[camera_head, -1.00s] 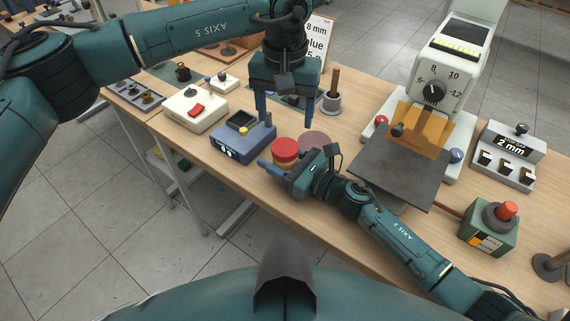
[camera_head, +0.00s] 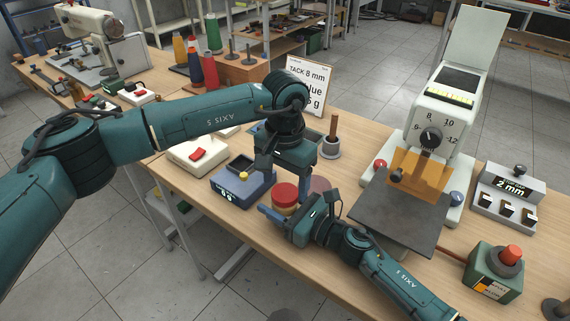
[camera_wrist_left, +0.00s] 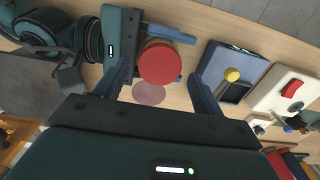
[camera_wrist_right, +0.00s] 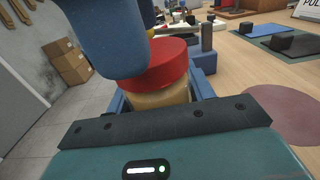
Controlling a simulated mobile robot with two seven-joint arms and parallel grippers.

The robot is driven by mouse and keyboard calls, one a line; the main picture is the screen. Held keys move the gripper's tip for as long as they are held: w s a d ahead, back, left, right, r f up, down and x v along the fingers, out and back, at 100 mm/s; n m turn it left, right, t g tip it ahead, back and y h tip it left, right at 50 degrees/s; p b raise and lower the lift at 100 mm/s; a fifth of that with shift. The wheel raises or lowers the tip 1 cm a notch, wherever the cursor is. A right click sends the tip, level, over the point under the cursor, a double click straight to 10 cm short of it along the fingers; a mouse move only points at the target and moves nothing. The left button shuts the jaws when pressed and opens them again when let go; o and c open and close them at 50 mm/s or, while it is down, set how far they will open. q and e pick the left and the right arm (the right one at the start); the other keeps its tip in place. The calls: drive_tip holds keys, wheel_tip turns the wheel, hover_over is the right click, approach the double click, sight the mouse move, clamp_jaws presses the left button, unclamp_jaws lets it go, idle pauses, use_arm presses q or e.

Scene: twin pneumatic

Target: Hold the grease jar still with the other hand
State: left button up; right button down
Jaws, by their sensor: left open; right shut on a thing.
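The grease jar has a red lid (camera_head: 285,194) and a tan body; the lid also shows in the left wrist view (camera_wrist_left: 160,63). My right gripper (camera_head: 284,212) is shut on the jar body (camera_wrist_right: 160,95), one finger on each side below the lid. The jar stands upright near the table's front edge. My left gripper (camera_wrist_left: 165,85) is open, pointing down above the jar, with the lid between its fingers in the left wrist view. I cannot tell whether its fingers touch the lid. In the head view the left gripper hides part of the area behind the jar.
A flat pinkish disc (camera_head: 320,184) lies beside the jar. A blue scale-like box (camera_head: 243,181) stands left of it. The white press (camera_head: 432,110) with its dark plate (camera_head: 398,220) stands to the right. A green box with a red button (camera_head: 492,270) is at the front right.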

use_arm(q)
drive_tip(key=shift+f, duration=1.05)
